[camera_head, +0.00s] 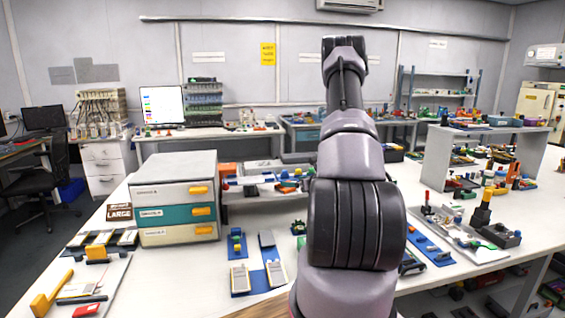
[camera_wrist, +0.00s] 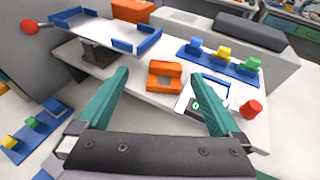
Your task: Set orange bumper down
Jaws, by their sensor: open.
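In the wrist view, an orange bumper (camera_wrist: 164,76), a stepped block, sits on a white raised shelf (camera_wrist: 140,97). My gripper (camera_wrist: 157,74) has two teal fingers spread wide apart, with nothing held between them. The bumper shows between and just beyond the fingertips, apart from both fingers. In the head view my arm stretches away over the bench and hides the gripper; I cannot pick out the bumper there with certainty.
On the shelf, a white card with a green dot (camera_wrist: 196,105) and a red round piece (camera_wrist: 251,108) lie right of the bumper. A blue-edged tray (camera_wrist: 105,32) is at left, and a blue strip with colored blocks (camera_wrist: 217,60) behind. A drawer cabinet (camera_head: 176,198) stands left on the bench.

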